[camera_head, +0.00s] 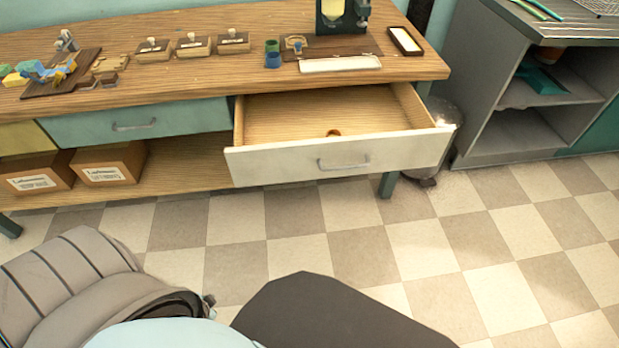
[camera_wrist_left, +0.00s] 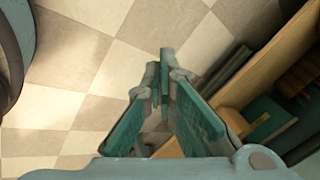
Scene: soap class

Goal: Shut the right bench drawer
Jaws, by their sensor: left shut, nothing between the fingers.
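The right bench drawer (camera_head: 270,166) stands pulled out under the right end of the wooden bench (camera_head: 215,80) in the head view. It has a cream front with a grey bar handle (camera_head: 343,163). Its wooden inside shows, with a small round brown thing (camera_head: 333,133) on its floor. My left gripper (camera_wrist_left: 165,58) shows only in the wrist view. Its green-padded fingers come together at the tips with nothing held, over the checkered floor. Wooden and teal bench parts lie right of it, apart from the fingers. My right gripper is in neither view.
A closed teal drawer (camera_head: 137,123) sits left of the open one. Cartons (camera_head: 110,164) stand on the lower shelf. A bin (camera_head: 443,120) stands beside the bench's right leg, before a grey cabinet (camera_head: 465,60). The checkered floor (camera_head: 400,240) before the drawer is clear.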

